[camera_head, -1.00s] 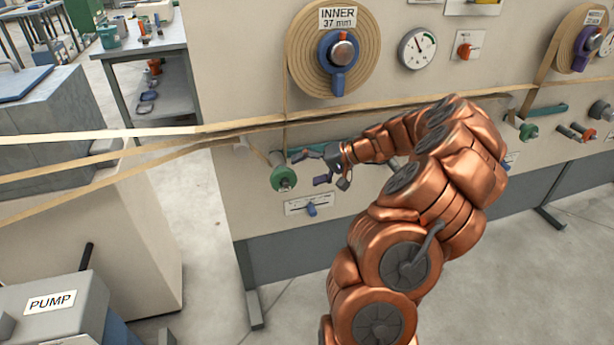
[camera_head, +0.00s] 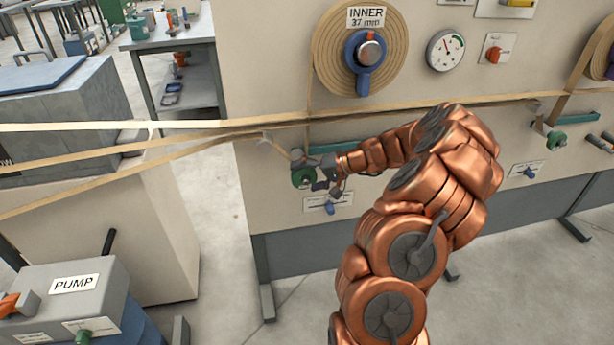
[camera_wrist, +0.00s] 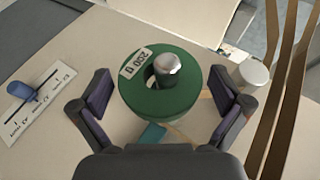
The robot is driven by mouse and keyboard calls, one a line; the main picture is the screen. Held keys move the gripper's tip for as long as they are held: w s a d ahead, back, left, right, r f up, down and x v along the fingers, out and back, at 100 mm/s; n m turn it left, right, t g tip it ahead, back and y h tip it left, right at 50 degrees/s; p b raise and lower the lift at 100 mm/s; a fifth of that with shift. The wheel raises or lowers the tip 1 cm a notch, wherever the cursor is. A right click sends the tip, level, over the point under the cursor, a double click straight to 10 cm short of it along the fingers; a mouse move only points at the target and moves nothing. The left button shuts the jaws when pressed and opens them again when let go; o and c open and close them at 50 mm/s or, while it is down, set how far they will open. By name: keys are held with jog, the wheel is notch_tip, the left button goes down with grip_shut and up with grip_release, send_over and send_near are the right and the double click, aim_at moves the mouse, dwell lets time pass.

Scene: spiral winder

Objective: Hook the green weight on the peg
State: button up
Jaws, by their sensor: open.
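The green weight (camera_wrist: 183,103) is a thick ring with a "200 g" label. In the wrist view a shiny round metal end (camera_wrist: 167,66) shows in its hole. In the head view the green weight (camera_head: 302,179) is at the panel's left part, below the tan bands, partly covered by my gripper (camera_head: 318,170). In the wrist view my gripper (camera_wrist: 161,92) is open, one finger on each side of the weight. The weight's back side is hidden.
A slider plate with a blue knob (camera_wrist: 21,90) is left of the weight in the wrist view. A pale cylinder (camera_wrist: 249,74) and tan bands (camera_wrist: 285,80) are close on the right. In the head view the bands (camera_head: 240,124) run across above my gripper.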

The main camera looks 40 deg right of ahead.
jog(key=c, duration=1.8)
